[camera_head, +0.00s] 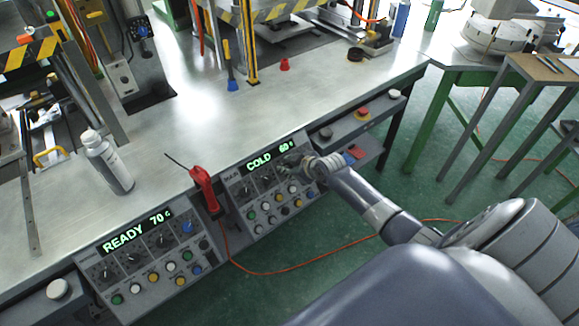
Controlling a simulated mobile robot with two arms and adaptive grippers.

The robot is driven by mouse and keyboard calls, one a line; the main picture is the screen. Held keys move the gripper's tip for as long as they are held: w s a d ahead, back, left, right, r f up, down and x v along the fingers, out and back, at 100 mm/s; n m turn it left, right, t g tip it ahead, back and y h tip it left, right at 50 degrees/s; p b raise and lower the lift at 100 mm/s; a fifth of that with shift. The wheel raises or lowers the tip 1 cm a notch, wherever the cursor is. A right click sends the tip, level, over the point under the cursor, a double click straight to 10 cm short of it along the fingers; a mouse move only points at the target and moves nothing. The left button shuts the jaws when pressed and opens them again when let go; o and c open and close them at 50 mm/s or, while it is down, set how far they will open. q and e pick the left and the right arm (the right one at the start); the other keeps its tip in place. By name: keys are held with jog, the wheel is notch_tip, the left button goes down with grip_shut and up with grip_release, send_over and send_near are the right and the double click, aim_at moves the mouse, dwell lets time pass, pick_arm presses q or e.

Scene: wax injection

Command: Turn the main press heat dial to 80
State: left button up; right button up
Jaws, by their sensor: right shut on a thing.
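My left gripper is not in view.
A red-handled tool (203,187) with a thin tip stands between the panels. A white bottle (107,162) stands on the metal bench (180,125). A red button on a yellow base (362,115) is right of my gripper. An orange cable (300,268) crosses the green floor.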

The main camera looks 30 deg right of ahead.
jog(key=m+p, duration=0.2)
jog(key=m, duration=0.3)
jog(key=m+p, duration=0.2)
jog(key=m, duration=0.4)
jog(key=shift+d+m, duration=0.15)
jog(key=shift+m, duration=0.25)
jog(key=m+p, duration=0.2)
jog(key=m, duration=0.4)
jog(key=shift+y, duration=0.4)
jog(key=m, duration=0.2)
jog(key=m+p, duration=0.1)
jog(key=m, duration=0.2)
jog(key=shift+s+d+f, duration=0.1)
jog(key=shift+f, duration=0.05)
jog(key=o, duration=1.1)
jog(key=shift+c, duration=0.2)
